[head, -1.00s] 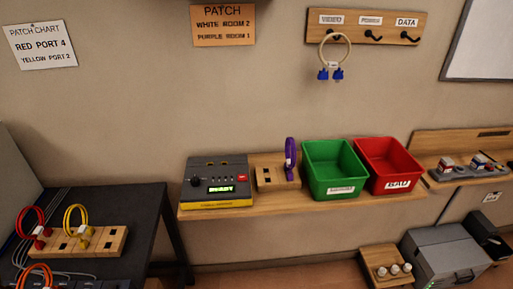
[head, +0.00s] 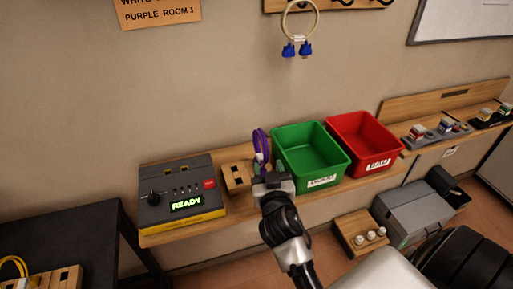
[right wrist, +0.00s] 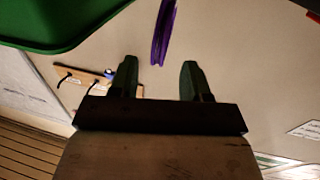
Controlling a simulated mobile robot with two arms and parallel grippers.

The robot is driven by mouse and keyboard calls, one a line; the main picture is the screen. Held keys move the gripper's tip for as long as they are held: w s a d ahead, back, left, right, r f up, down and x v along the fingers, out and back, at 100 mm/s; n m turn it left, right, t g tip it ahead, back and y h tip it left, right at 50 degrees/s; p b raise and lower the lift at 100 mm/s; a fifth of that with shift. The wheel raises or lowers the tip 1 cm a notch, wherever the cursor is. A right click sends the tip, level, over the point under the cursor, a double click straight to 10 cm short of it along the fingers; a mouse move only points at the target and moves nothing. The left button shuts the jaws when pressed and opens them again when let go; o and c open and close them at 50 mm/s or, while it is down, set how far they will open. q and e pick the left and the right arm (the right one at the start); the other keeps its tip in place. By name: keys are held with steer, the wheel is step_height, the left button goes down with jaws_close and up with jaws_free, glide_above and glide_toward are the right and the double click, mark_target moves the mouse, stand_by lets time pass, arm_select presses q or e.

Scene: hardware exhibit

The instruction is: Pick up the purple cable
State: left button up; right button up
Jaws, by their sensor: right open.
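The purple cable (head: 260,143) is a loop standing upright by the small wooden block (head: 235,178) on the wall shelf. My right gripper (head: 260,170) is just in front of it and hides its lower end in the head view. In the right wrist view the purple cable (right wrist: 164,36) appears beyond the fingertips, sideways between the two fingers. My right gripper (right wrist: 158,66) is open, with nothing visible between its fingers. I cannot tell whether it touches the cable. My left gripper is not in view.
A green bin (head: 300,160) stands close to the right of the cable, with a red bin (head: 368,150) beyond. A tester (head: 180,194) reading READY stands to the left. A beige cable with blue plugs (head: 300,22) hangs on the wall above.

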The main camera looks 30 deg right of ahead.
mark_target(266, 158)
steer(key=shift+x, duration=0.95)
steer(key=shift+w+d+p, duration=0.15)
steer(key=shift+w+p, duration=0.15)
steer(key=shift+p, duration=0.05)
steer(key=p+x, duration=0.1)
steer(key=x, duration=0.3)
steer(key=shift+d+p, duration=0.15)
steer(key=shift+p, duration=0.15)
steer(key=shift+w+f, duration=0.1)
steer(key=shift+w, duration=0.1)
steer(key=shift+s, duration=0.1)
steer(key=shift+c, duration=0.5)
jaws_close()
